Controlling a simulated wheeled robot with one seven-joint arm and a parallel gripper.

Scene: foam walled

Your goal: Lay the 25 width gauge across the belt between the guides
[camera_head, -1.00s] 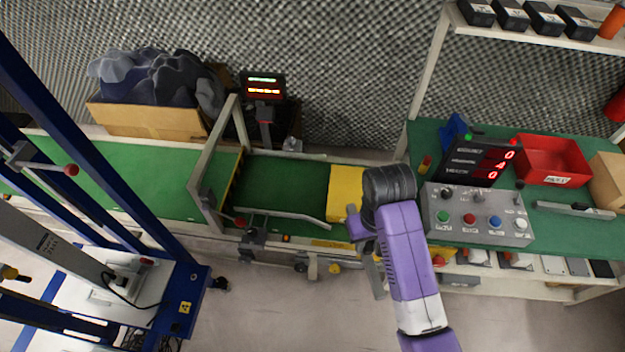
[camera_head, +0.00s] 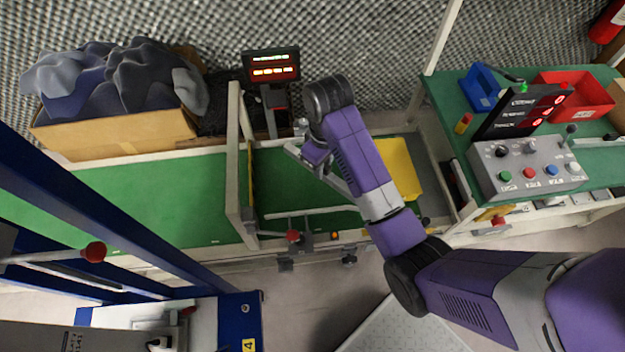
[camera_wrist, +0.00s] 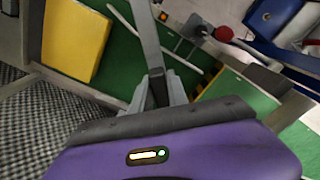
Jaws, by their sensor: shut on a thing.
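My gripper (camera_head: 316,158) is over the green belt (camera_head: 285,190), behind the near guide. It is shut on a long grey bar, which I take to be the width gauge (camera_head: 337,184); its number cannot be read. The bar slants over the belt in the head view. In the wrist view the gauge (camera_wrist: 147,38) runs away from the fingertips (camera_wrist: 157,92) over the belt (camera_wrist: 120,60). I cannot tell whether it touches the belt. The near guide (camera_head: 305,212) is a pale rail with a bent end. My arm hides part of the far side of the belt.
A yellow block (camera_head: 402,168) lies on the belt to the right of my gripper. A pale frame (camera_head: 234,165) crosses the belt on the left. A lit display (camera_head: 271,66) stands behind. A control box (camera_head: 535,165) is at right, and a blue rack (camera_head: 110,215) at front left.

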